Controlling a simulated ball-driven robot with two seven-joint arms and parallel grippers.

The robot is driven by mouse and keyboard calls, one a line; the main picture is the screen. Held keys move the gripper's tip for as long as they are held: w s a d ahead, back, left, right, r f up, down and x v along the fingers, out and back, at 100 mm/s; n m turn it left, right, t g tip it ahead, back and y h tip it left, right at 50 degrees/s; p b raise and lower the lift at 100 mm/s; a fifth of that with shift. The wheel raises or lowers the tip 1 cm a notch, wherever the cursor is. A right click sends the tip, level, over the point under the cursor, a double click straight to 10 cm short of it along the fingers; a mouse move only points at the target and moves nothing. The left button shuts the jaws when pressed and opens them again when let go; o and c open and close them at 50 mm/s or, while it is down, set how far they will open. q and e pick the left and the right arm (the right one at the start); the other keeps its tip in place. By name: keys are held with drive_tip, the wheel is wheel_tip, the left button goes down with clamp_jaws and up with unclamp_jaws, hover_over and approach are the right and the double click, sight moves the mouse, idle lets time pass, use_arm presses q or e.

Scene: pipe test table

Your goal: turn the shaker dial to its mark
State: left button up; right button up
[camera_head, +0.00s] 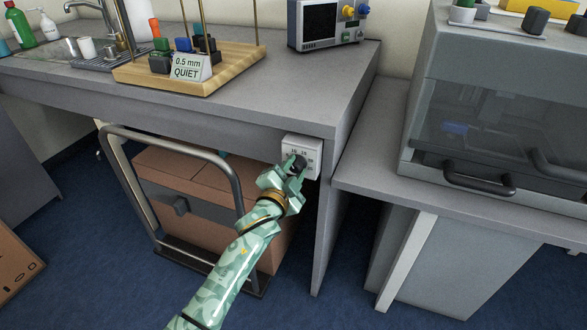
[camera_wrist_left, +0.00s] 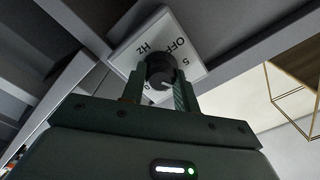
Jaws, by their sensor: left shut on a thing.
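The shaker dial is a dark round knob (camera_head: 297,165) on a white square plate (camera_head: 302,151) fixed to the front edge of the grey bench, near its right corner. My left gripper (camera_head: 292,169) reaches up to it from below and is shut on the knob. In the left wrist view the knob (camera_wrist_left: 159,70) sits between the two fingers (camera_wrist_left: 158,92), with a pale pointer line on its face. The plate (camera_wrist_left: 189,48) there reads "OFF", "Hz" and "5"; its other markings are partly hidden by the knob and fingers. My right gripper is not in view.
On the bench stands a wooden board (camera_head: 225,78) with posts, coloured blocks and a "0.5 mm QUIET" sign (camera_head: 190,67). A cart (camera_head: 178,153) with cardboard boxes is under the bench, close to my left arm. A grey hooded machine (camera_head: 500,110) stands on the right table.

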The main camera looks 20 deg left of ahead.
use_arm(q)
drive_tip(key=n+p, duration=0.2)
drive_tip(key=n, duration=0.1)
drive_tip(key=shift+r, duration=0.2)
drive_tip(key=shift+n+p, duration=0.75)
drive_tip(key=shift+n, duration=0.25)
drive_tip(key=shift+n+p, duration=0.5)
drive_tip(key=shift+n, duration=0.4)
drive_tip(key=n+p, duration=0.1)
drive_tip(key=n, duration=0.1)
drive_tip(key=shift+n, duration=0.4)
drive_tip(key=n+p, duration=0.1)
drive_tip(key=n, duration=0.1)
drive_tip(key=shift+f+n, duration=0.15)
drive_tip(key=shift+n, duration=0.15)
drive_tip(key=shift+n+p, duration=0.55)
drive_tip(key=shift+n, duration=0.65)
drive_tip(key=shift+a+f+n, duration=0.1)
drive_tip(key=shift+f+n, duration=0.05)
drive_tip(key=shift+n, duration=0.95)
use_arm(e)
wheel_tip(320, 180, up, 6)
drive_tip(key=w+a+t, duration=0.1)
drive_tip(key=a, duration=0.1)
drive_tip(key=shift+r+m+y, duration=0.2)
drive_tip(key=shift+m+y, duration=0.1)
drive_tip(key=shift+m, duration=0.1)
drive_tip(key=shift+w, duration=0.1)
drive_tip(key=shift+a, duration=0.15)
